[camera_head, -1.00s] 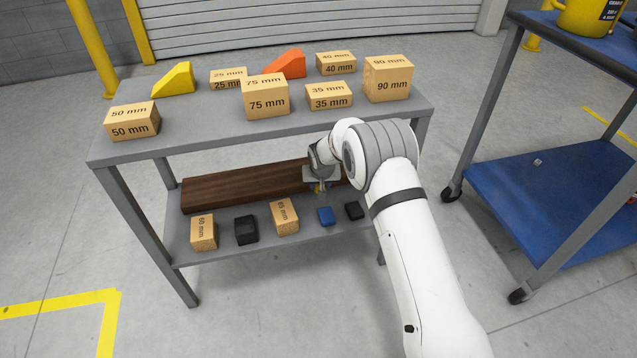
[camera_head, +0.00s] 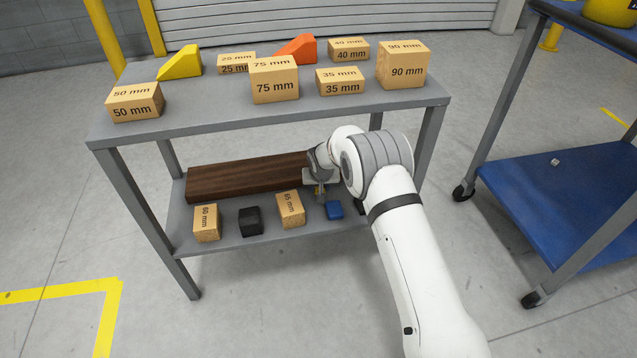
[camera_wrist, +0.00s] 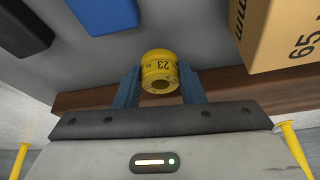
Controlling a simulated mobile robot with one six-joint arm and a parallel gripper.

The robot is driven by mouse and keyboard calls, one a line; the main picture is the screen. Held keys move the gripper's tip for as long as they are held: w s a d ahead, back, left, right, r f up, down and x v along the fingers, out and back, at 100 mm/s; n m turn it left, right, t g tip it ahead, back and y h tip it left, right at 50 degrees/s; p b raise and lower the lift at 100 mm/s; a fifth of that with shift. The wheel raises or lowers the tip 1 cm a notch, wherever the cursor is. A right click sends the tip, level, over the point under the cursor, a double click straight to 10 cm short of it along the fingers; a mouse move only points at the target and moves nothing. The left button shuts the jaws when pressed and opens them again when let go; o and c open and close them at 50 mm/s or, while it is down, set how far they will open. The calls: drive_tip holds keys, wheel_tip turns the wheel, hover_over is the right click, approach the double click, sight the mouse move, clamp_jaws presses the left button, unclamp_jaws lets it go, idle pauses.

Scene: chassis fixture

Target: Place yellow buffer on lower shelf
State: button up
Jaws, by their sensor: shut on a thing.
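The yellow buffer (camera_wrist: 159,68) is a short cylinder marked 23 with a hole in its end. In the wrist view it sits between the two fingers of my gripper (camera_wrist: 160,85), which is shut on it. In the head view my gripper (camera_head: 320,192) is over the lower shelf (camera_head: 225,238), between the 65 mm block and the blue block. The buffer is tiny and mostly hidden there. I cannot tell whether it touches the shelf.
The lower shelf holds a 50 mm block (camera_head: 206,223), a black block (camera_head: 250,221), a 65 mm block (camera_head: 290,209), a blue block (camera_head: 334,210) and a long brown beam (camera_head: 245,178) behind. The upper shelf (camera_head: 215,112) overhangs my gripper. A blue cart (camera_head: 540,190) stands right.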

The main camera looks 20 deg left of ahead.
drive_tip(key=shift+f, duration=0.45)
drive_tip(key=shift+f+b, duration=0.5)
drive_tip(key=shift+f, duration=0.05)
drive_tip(key=o, duration=1.1)
drive_tip(key=p+v, duration=0.3)
drive_tip(key=v, duration=0.5)
drive_tip(key=shift+f, duration=0.1)
